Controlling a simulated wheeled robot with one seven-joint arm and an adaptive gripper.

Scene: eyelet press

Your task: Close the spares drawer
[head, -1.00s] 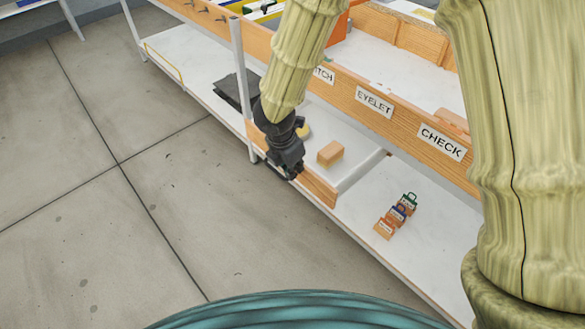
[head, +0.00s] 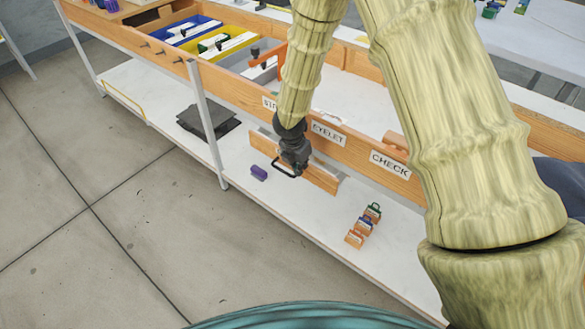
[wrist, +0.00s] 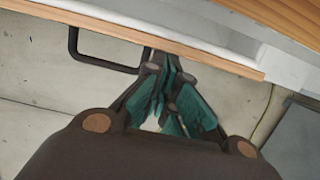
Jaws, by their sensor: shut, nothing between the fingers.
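The spares drawer (head: 321,180) is a low wooden-fronted drawer on the lower shelf, under the board with the EYELET label. Its front stands back from the shelf's front edge, and its inside is mostly hidden from the head view. A black bar handle (head: 285,172) sticks out of the front; it also shows in the wrist view (wrist: 105,64). My gripper (head: 293,170) is shut and empty at the drawer front, beside the handle. In the wrist view the fingertips (wrist: 161,72) are close against the front; I cannot tell whether they touch it.
Small labelled tagged pieces (head: 363,226) stand to the right. A dark grey mat (head: 208,122) lies left, beyond a white post (head: 206,125). Floor in front is clear.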

